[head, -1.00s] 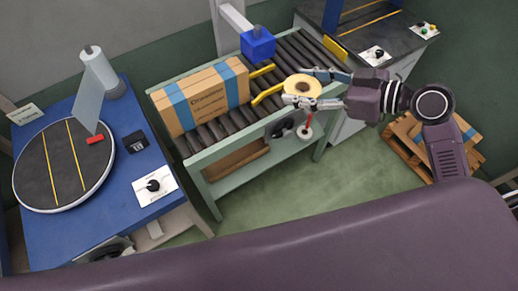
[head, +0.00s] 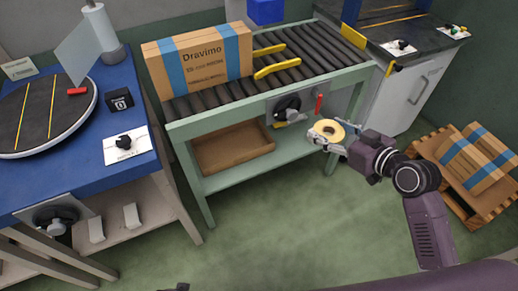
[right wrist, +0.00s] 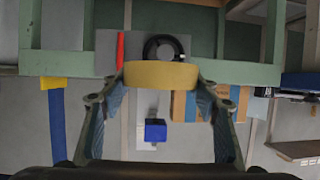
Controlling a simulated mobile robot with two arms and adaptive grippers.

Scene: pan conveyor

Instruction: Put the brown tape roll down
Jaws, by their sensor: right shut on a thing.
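The tape roll (head: 319,127) is a pale yellow-tan ring. My right gripper (head: 326,135) is shut on it in the head view, in front of the right end of the conveyor frame and below the belt's height. In the right wrist view the tape roll (right wrist: 160,75) sits edge-on between the two fingers, with nothing seen under it. My left gripper is not to be made out.
The green conveyor frame (head: 190,128) carries a Dravimo carton (head: 205,62) and has a lower shelf with an open brown box (head: 232,148). A blue table (head: 75,165) stands left. A pallet with cartons (head: 478,160) lies right. The floor in front is clear.

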